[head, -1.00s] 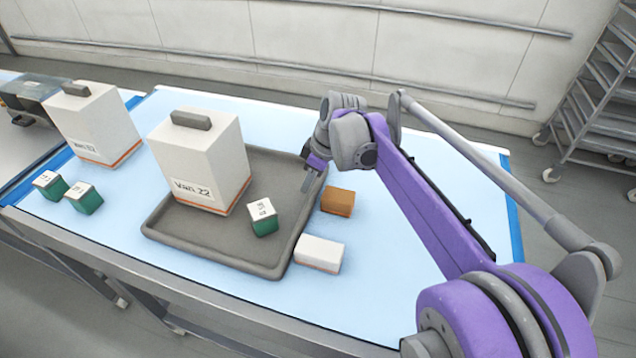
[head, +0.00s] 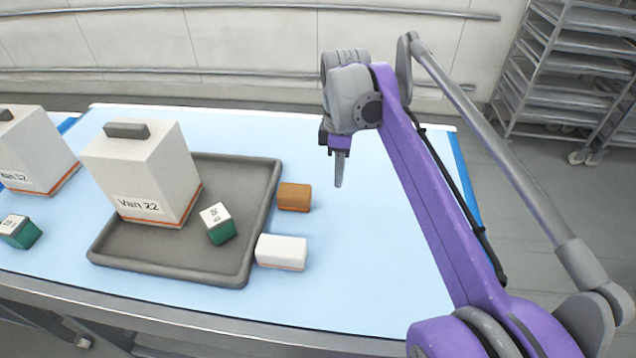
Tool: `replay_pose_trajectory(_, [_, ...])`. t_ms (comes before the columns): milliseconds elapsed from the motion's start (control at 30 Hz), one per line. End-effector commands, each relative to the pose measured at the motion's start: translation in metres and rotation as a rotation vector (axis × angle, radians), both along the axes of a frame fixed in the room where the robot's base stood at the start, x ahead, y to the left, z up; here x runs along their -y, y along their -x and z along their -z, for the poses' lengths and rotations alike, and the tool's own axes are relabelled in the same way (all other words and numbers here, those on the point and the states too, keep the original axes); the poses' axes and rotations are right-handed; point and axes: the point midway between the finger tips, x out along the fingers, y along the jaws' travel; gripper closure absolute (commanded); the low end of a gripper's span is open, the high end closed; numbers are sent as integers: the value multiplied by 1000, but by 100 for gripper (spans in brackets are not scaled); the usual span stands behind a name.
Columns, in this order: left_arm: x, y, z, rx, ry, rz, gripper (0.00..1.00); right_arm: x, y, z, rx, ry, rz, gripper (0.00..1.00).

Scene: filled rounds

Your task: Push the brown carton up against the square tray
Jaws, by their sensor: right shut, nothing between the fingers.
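The brown carton (head: 294,197) stands on the blue table top just right of the square grey tray (head: 180,262). Its left side is at or very near the tray's right rim; I cannot tell whether they touch. My right gripper (head: 339,172) is shut and empty, with its fingers pointing down. It is up and to the right of the carton in the picture, apart from it. My left gripper is not in view.
A large white box (head: 142,175) and a small green-and-white box (head: 218,223) stand in the tray. A white carton (head: 281,252) stands by the tray's right rim, nearer me. Another large white box (head: 34,150) is at left. The table right of the cartons is clear.

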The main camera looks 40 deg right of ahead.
Motion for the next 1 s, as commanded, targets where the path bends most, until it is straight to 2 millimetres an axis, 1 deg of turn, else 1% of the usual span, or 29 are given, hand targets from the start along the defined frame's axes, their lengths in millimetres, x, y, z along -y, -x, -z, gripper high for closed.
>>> replay_pose_trajectory(167, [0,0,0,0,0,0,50,-1,-2,31,3,-1,-1,100])
replay_pose_trajectory(400, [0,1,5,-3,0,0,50,-1,-2,83,4,-1,-2,100])
replay_pose_trajectory(467, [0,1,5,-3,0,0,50,-3,-4,92,5,-1,-3,100])
replay_pose_trajectory(533, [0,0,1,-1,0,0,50,-12,-16,87,7,-3,-6,100])
replay_pose_trajectory(700, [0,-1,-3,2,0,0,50,-22,-30,87,8,-3,-4,100])
replay_pose_trajectory(833, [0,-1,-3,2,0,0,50,-25,-34,87,8,-3,-2,100])
replay_pose_trajectory(1000, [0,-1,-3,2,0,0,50,-26,-34,87,7,-2,-1,100])
